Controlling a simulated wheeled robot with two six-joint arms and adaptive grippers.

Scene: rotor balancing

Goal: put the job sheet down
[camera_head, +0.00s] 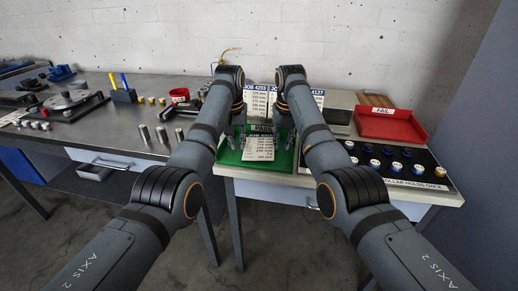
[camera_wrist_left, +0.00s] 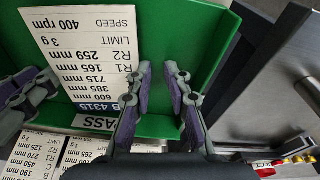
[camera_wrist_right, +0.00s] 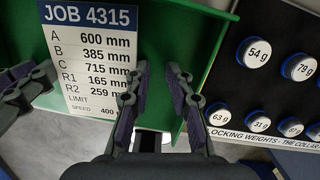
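The job sheet, a white card headed JOB 4315 (camera_head: 258,150), lies in the green tray (camera_head: 229,158) with the PASS label (camera_head: 262,129). My right gripper (camera_head: 284,140) is open beside the card's right side, over the tray. Neither gripper's fingers appear to touch the card.
Other job sheets (camera_head: 256,97) stand behind the tray. A red FAIL tray (camera_head: 390,124) and a black board of locking weights (camera_head: 400,168) lie to the right. The left bench holds metal cylinders (camera_head: 162,135), a pen holder (camera_head: 123,95) and a red container (camera_head: 179,95).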

